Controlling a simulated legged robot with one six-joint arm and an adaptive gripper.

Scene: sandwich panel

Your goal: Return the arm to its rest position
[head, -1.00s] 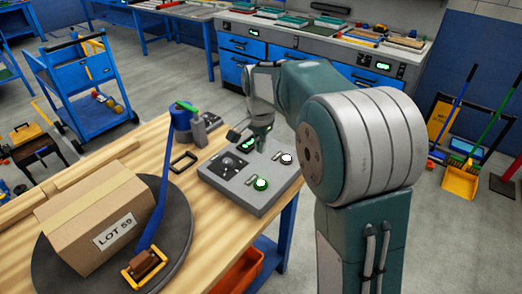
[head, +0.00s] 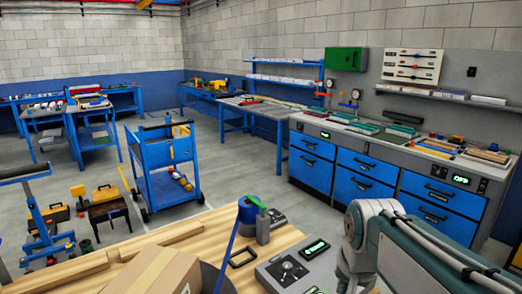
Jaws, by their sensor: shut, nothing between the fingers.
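My arm shows at the lower right of the head view, a grey-green link running in from the right edge to a pale rounded joint. From that joint a pale part bends down to the bottom edge. My gripper is not in view, cut off by the frame or hidden. The grey control panel (head: 276,274) lies on the wooden bench (head: 190,238) just left of my arm. Its black dial and a lit green display show, and its lower part is cut off.
A cardboard box (head: 155,272) and a blue strap tool (head: 246,212) are on the bench. A black frame (head: 243,257) lies beside the panel. A blue trolley (head: 165,165) stands behind the bench. Blue drawer cabinets (head: 365,175) line the back right, with open floor between.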

